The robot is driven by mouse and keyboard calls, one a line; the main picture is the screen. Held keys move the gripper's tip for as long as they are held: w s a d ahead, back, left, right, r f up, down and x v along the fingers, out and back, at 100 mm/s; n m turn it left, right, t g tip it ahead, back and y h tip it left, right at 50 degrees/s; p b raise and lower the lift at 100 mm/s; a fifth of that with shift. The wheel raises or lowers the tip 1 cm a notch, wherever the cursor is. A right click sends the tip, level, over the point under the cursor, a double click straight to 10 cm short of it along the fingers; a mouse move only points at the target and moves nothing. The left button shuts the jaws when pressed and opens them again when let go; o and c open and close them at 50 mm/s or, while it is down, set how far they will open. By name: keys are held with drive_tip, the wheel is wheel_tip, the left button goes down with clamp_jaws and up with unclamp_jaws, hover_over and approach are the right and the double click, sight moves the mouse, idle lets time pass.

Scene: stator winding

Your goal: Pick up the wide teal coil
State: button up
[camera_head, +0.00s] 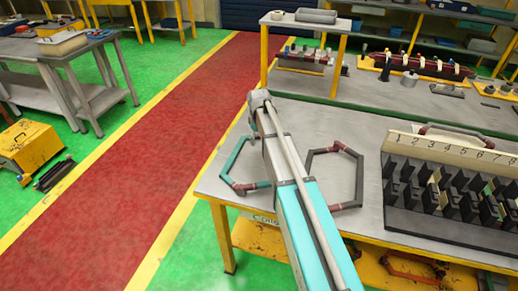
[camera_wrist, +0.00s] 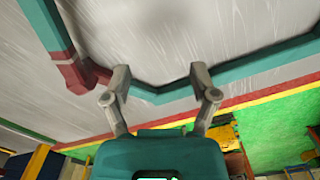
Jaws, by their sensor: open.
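The teal coil (camera_head: 232,158), a flat hexagonal loop with dark red sections, lies on the grey workbench (camera_head: 300,225) near its left end. My arm hides its right part in the head view. In the wrist view its teal bar (camera_wrist: 265,65) bends near the middle of the picture, and a dark red section (camera_wrist: 68,68) is at the left. My gripper (camera_wrist: 159,76) is open, with one finger on each side of that teal bend. I cannot tell how high the fingers are above it. My gripper is hidden in the head view.
A dark hexagonal coil (camera_head: 359,180) with dark red corners lies right of my arm. A numbered slotted rack (camera_head: 440,205) stands at the bench's right. A yellow-framed raised shelf (camera_head: 305,22) stands behind. The bench's front edge is close to the coils.

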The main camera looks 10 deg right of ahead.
drive_tip(key=s+m, duration=0.2)
drive_tip(key=s, duration=0.7)
drive_tip(key=s+m, duration=0.2)
drive_tip(key=s, duration=0.7)
drive_tip(key=s+a+m, duration=0.1)
drive_tip(key=s+m, duration=0.2)
drive_tip(key=s, duration=0.6)
drive_tip(key=shift+s, duration=0.25)
drive_tip(key=shift+c, duration=1.3)
drive_tip(key=shift+d, duration=0.1)
drive_tip(key=shift+d, duration=0.1)
